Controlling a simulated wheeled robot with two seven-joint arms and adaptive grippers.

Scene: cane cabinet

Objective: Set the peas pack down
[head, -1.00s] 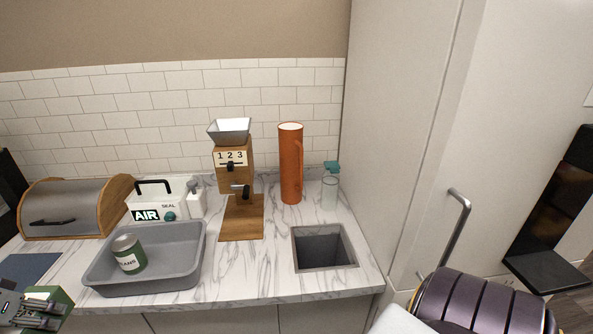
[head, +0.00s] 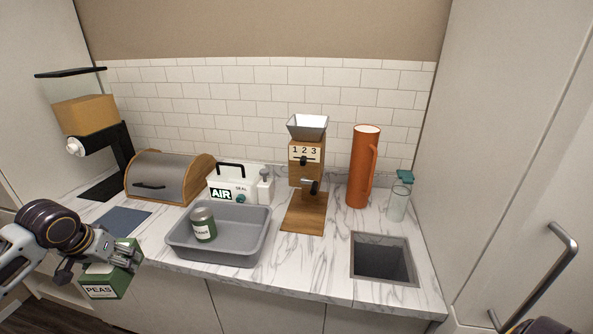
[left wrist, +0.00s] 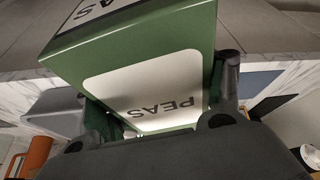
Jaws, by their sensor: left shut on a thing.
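The peas pack (head: 121,287) is a green box with a white "PEAS" label. My left gripper (head: 124,256) is shut on its upper part and holds it at the counter's front edge, at the lower left of the head view. The left wrist view shows the peas pack (left wrist: 150,75) large between the two fingers (left wrist: 165,115). A gap between the pack and a surface below cannot be judged. A blue-grey mat (head: 122,219) lies flat on the counter behind the gripper.
A grey tray (head: 255,243) holds a green can (head: 204,226). Behind stand a bread box (head: 165,178), a white AIR sealer (head: 222,181), a wooden mill (head: 305,205), an orange pitcher (head: 362,170) and a glass jar (head: 398,205). A square opening (head: 383,262) is at right.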

